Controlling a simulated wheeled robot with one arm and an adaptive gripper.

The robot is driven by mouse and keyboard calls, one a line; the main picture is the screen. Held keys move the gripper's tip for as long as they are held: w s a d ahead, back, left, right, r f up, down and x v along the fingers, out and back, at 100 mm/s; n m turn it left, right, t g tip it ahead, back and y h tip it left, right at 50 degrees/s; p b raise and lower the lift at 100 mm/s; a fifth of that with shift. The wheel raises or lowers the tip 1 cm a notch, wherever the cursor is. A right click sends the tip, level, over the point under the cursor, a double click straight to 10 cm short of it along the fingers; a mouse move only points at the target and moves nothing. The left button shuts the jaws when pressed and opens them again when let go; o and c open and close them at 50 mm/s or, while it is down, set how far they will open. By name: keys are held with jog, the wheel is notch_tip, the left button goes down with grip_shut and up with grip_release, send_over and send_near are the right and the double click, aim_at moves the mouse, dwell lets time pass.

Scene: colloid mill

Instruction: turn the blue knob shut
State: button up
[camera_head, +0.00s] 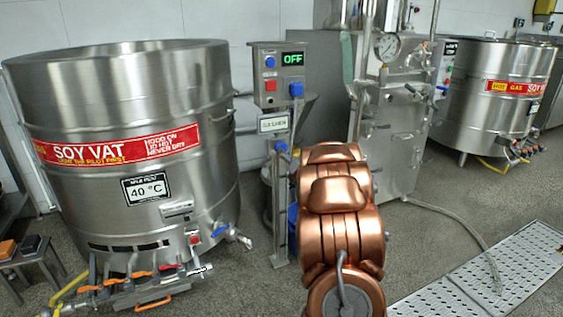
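Several blue parts show, and I cannot tell which is the task's knob. A blue knob (296,89) sits at the lower right of the grey control box. A smaller round blue control (270,61) is on the box's left side. A blue handle (280,147) is on the post below the small sign. A blue valve handle (219,230) is beside the outlet at the soy vat's lower right. My copper arm rises in the lower middle, right of the post. My gripper is not visible; the arm may hide it.
The large soy vat (130,110) stands at left, with orange-handled valves (140,276) low in front. The control box (267,90) displays OFF. The steel mill (400,130) stands behind my arm. A hose (465,228) crosses the floor to a metal grate (520,260). A second vat (490,110) is at right.

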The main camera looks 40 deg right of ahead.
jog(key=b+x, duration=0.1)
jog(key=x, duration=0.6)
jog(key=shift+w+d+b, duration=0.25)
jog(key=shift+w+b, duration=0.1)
jog(key=shift+b, duration=0.05)
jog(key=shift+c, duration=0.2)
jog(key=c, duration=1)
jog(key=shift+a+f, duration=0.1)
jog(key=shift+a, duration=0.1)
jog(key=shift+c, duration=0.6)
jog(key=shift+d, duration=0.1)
